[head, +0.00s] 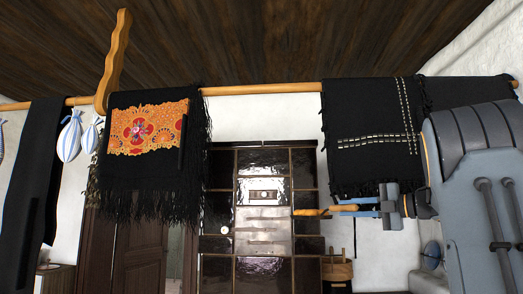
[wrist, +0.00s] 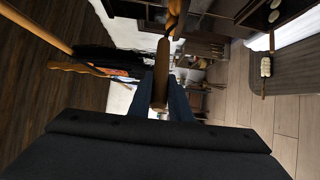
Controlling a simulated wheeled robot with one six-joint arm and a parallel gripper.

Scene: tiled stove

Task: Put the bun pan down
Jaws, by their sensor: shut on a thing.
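My gripper (head: 334,211) is in front of the right side of the dark tiled stove (head: 262,222), below the black cloth at right. It is shut on a slim tan-orange piece (head: 308,212), which I take to be the bun pan's handle and which points left, roughly level. In the wrist view, my gripper's blue fingers (wrist: 160,104) close on a brown handle (wrist: 161,72), with an orange-brown part (wrist: 175,14) beyond it at the top edge. The pan's full shape is not clear in either view. It is held in the air.
A wooden pole (head: 262,89) with hanging black cloths (head: 368,130) crosses above the stove. A curved wooden bracket (head: 116,58) holds it at left. A wooden stool-like piece (head: 337,271) stands low beside the stove. A dark surface (wrist: 285,70) with a pale item lies at right in the wrist view.

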